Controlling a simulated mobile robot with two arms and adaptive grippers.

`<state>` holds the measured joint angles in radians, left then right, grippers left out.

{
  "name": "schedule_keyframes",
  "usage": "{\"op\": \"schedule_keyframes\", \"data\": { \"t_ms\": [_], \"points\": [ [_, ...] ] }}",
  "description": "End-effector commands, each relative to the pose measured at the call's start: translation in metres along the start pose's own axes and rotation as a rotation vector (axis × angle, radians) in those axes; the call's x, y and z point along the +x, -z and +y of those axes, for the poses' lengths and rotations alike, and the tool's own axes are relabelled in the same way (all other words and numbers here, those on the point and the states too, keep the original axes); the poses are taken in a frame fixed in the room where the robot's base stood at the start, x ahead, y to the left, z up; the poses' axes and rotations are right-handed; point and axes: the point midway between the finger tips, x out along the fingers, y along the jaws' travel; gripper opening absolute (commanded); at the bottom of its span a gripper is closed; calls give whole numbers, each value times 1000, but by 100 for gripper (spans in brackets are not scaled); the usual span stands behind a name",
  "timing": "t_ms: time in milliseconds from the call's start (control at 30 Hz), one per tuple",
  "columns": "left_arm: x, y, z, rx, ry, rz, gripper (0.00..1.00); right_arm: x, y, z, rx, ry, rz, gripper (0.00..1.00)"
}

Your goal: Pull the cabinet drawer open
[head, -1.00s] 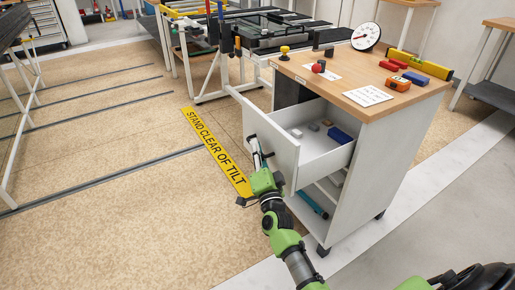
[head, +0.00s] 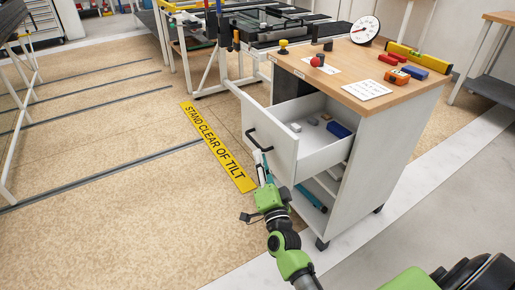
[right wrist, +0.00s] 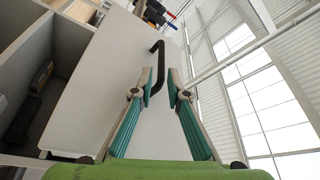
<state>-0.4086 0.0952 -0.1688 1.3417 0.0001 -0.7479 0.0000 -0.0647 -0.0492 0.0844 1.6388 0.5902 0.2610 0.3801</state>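The cabinet (head: 372,160) is white with a wooden top. Its upper drawer (head: 279,138) stands pulled well out, with a blue block (head: 339,129) and small grey pieces inside. The black bar handle (head: 257,139) is on the drawer's white front. My right gripper (head: 262,160) is at the lower end of the handle, its fingers pointing up toward it. In the right wrist view the right gripper (right wrist: 164,88) is open, with a gap between its fingertips; the handle (right wrist: 158,62) extends ahead of them, its near end close to the left finger. My left gripper is not in view.
A yellow floor strip (head: 217,147) reading "STAND CLEAR OF TILT" lies left of the drawer. A workbench (head: 280,35) stands behind the cabinet. Gauge, level, and small tools rest on the cabinet top (head: 350,82). Floor to the left is free.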

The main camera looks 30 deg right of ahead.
Motion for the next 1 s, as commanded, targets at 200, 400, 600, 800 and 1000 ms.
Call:
{"op": "schedule_keyframes", "data": {
  "t_ms": [200,400,600,800,1000],
  "points": [
    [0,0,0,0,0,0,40,-37,0,1,0,-1,-1,15],
    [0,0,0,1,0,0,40,-50,0,0,-1,0,-1,15],
    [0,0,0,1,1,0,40,-51,0,0,0,1,0,15],
    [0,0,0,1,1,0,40,-51,0,0,0,1,0,15],
    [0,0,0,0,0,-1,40,-51,0,0,0,0,0,15]
  ]
}}
